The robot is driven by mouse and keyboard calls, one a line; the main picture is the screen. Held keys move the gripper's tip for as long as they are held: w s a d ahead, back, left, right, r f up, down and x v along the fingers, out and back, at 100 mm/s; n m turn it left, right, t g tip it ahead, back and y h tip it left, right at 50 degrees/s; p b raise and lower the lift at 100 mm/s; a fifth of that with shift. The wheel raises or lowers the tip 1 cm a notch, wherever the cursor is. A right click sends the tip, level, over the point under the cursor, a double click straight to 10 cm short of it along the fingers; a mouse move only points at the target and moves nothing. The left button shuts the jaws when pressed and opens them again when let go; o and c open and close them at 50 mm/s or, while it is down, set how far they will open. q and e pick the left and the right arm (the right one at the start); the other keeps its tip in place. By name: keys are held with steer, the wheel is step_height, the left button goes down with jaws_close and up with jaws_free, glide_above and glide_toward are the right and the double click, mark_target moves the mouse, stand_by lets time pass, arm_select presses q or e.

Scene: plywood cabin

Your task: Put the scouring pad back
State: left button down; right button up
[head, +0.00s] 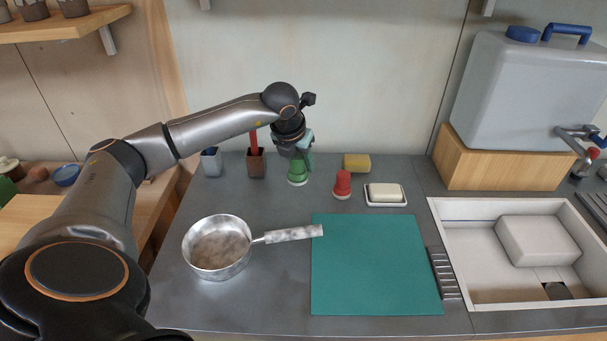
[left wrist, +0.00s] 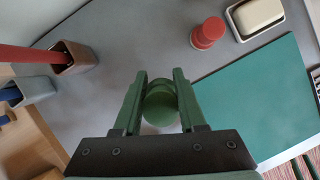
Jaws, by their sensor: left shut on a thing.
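My left gripper (head: 299,157) is shut on a green round-knobbed scrubber (head: 298,179) near the back of the counter. In the left wrist view the scrubber's knob (left wrist: 160,104) sits between the two green fingers. Its wide base appears at or just above the counter; I cannot tell if it touches. A yellow pad-like block (head: 357,162) lies by the back wall, right of the gripper. I cannot tell for sure which of these is the scouring pad. My right gripper is not in view.
A red knobbed scrubber (head: 342,185) and a soap dish (head: 385,202) stand right of the gripper. Brown (head: 257,165) and grey (head: 211,163) holders stand left. A pan (head: 218,246) and green mat (head: 375,266) lie in front. The sink (head: 470,287) is at right.

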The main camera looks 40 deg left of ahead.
arm_select(q)
steer(key=w+a+f, duration=0.1)
steer(key=f, duration=0.1)
steer(key=w+f, duration=0.1)
steer(key=w+a+f, duration=0.1)
steer(key=w+f, duration=0.1)
steer(key=shift+a+f, duration=0.3)
steer(key=shift+f, duration=0.05)
steer(key=shift+f+p, duration=0.5)
steer(key=shift+f, duration=1.15)
steer(key=shift+f, duration=0.1)
steer(key=shift+c, duration=2.4)
jaws_free()
steer(key=shift+r, duration=0.25)
steer(key=b+v, duration=0.1)
steer(key=v, duration=1)
steer(key=shift+s+r, duration=0.25)
steer(key=shift+r, duration=0.1)
